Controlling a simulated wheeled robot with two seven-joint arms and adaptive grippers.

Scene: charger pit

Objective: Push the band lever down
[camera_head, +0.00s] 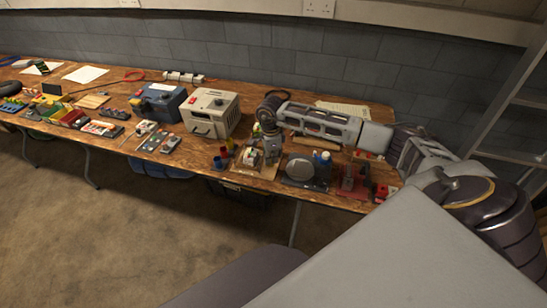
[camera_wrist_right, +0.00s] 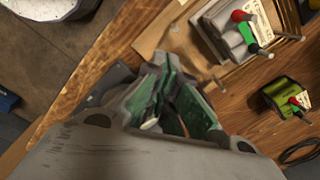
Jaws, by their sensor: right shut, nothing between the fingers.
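My right gripper (camera_head: 271,156) reaches over the bench from the right and points down at a wooden board (camera_head: 262,172). In the right wrist view the gripper (camera_wrist_right: 176,82) is shut and empty, with green pads on its fingers. I cannot tell which lever is the band lever. My left gripper is not in view.
A yellow-green device (camera_wrist_right: 287,96) with a small red knob lies right of the board in the right wrist view. A cream box (camera_head: 211,112) and a blue box (camera_head: 158,102) stand left of my gripper. A round grey thing (camera_head: 299,169) and a red block (camera_head: 352,182) are to its right.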

